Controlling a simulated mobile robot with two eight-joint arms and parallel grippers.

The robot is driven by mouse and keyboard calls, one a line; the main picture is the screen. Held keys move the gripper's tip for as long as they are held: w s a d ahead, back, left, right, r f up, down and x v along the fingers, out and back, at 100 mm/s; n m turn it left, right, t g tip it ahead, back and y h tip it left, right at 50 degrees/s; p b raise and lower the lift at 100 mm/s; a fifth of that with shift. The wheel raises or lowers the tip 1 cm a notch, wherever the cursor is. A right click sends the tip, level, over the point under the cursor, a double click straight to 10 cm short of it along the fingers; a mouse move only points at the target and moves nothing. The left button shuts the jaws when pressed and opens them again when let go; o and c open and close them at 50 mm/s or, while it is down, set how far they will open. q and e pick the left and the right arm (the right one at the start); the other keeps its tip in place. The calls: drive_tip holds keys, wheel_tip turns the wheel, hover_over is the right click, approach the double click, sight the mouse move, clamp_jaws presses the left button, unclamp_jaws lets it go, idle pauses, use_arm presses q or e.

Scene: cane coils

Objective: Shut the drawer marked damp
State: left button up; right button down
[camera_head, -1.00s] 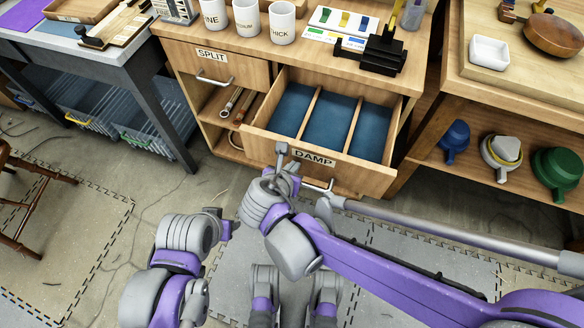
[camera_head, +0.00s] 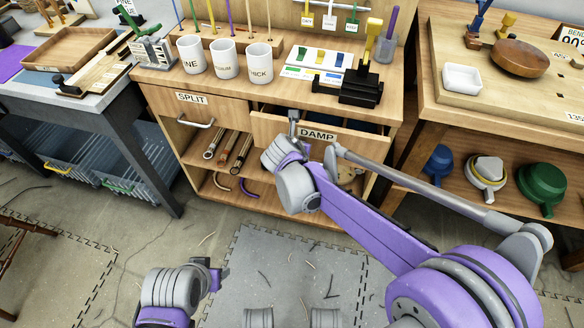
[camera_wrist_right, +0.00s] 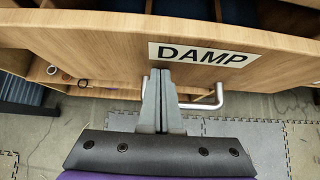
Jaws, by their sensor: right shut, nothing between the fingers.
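The damp drawer (camera_head: 265,128) has a wooden front with a DAMP label (camera_head: 317,134) and is partly open. A narrow strip of its blue-lined inside shows behind the front. My right gripper (camera_head: 293,117) is shut and empty at the drawer front, left of the label. In the right wrist view, my shut fingers (camera_wrist_right: 164,78) point at the front (camera_wrist_right: 100,38), just below the DAMP label (camera_wrist_right: 200,55). The drawer's silver handle (camera_wrist_right: 219,97) passes behind the fingers; whether they touch the front is unclear. My left gripper (camera_head: 214,276) is low at the left, its jaws unclear.
The drawer marked SPLIT (camera_head: 190,110) is shut to the left. Cane pieces lie on the open shelf below it. Mugs (camera_head: 224,58) and a black block tool (camera_head: 361,88) stand on the cabinet top. A second bench (camera_head: 450,105) stands right.

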sight(304, 131)
drive_tip(key=w, duration=0.2)
drive_tip(key=w+d, duration=0.1)
drive_tip(key=w, duration=0.2)
drive_tip(key=shift+w+d, duration=0.1)
drive_tip(key=shift+d, duration=0.05)
use_arm(q)
drive_tip(key=shift+s+f, duration=0.1)
drive_tip(key=shift+f, duration=0.1)
use_arm(e)
drive_tip(key=shift+w+d+r, duration=0.1)
drive_tip(key=shift+w, duration=0.1)
